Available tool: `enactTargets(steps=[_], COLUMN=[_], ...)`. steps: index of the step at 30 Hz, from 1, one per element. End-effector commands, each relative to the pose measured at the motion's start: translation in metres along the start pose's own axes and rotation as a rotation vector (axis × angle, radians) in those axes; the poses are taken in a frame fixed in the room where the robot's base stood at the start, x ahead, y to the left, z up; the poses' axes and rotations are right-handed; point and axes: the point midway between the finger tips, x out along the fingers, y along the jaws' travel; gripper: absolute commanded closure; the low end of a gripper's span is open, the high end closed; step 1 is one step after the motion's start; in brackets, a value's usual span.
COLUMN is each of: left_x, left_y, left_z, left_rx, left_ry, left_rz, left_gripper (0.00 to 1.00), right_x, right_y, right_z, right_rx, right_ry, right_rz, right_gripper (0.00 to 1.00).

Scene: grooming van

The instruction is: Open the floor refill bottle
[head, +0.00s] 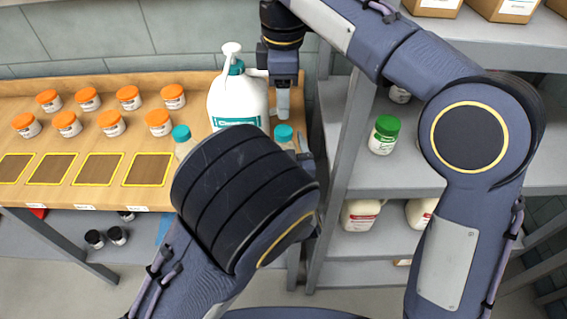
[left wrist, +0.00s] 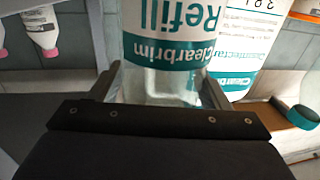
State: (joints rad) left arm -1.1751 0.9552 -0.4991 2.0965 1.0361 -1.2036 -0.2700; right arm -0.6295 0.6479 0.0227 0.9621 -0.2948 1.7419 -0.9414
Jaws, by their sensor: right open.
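A clear refill bottle with a teal cap (head: 284,132) shows in the head view just right of the white jug, its lower part hidden by my left arm. In the left wrist view, which is upside down, its teal "Clearbrim Refill" label (left wrist: 172,50) shows. My left gripper (left wrist: 160,92) is shut on the clear part of this bottle above the label, with one finger on each side. My right gripper (head: 283,112) is open and points down just above the teal cap. I cannot tell whether it touches the cap.
A white pump jug (head: 237,100) stands close behind. Another teal-capped bottle (head: 181,133) stands to its left, partly hidden by my left arm. Several orange-lidded jars (head: 128,97) stand on the wooden bench (head: 200,88). A grey shelf (head: 400,178) with a green-lidded jar (head: 384,135) is at the right.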

Motion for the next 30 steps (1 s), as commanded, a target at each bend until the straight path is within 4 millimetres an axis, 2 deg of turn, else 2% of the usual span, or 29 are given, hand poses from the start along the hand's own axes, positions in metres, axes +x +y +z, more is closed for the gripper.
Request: enactTargets(steps=[2,15,18,20,23,30], left_x=[-0.0001,-0.0002,-0.0002,-0.0002,-0.0002,-0.0002], left_y=[0.0,0.0,0.0,0.0,0.0,0.0], left_z=[0.0,0.0,0.0,0.0,0.0,0.0], left_rx=[0.0,0.0,0.0,0.0,0.0,0.0], left_ry=[0.0,0.0,0.0,0.0,0.0,0.0], left_rz=[0.0,0.0,0.0,0.0,0.0,0.0], left_gripper=[0.4,0.98,1.0,1.0,1.0,1.0], right_x=[0.0,0.0001,0.0008,0.0016,0.0038,0.0086], right_y=[0.0,0.0,0.0,-0.0001,-0.0002,-0.0003], right_z=[0.0,0.0,-0.0001,-0.0005,-0.0009,-0.0013], right_rx=[0.0,0.007,0.064,0.139,0.34,1.003], right_ry=[0.0,0.0,-0.002,-0.004,-0.009,-0.026], right_rz=[0.0,0.0,-0.002,-0.004,-0.01,-0.017], right_gripper=[0.48,0.48,0.48,0.48,0.48,0.48])
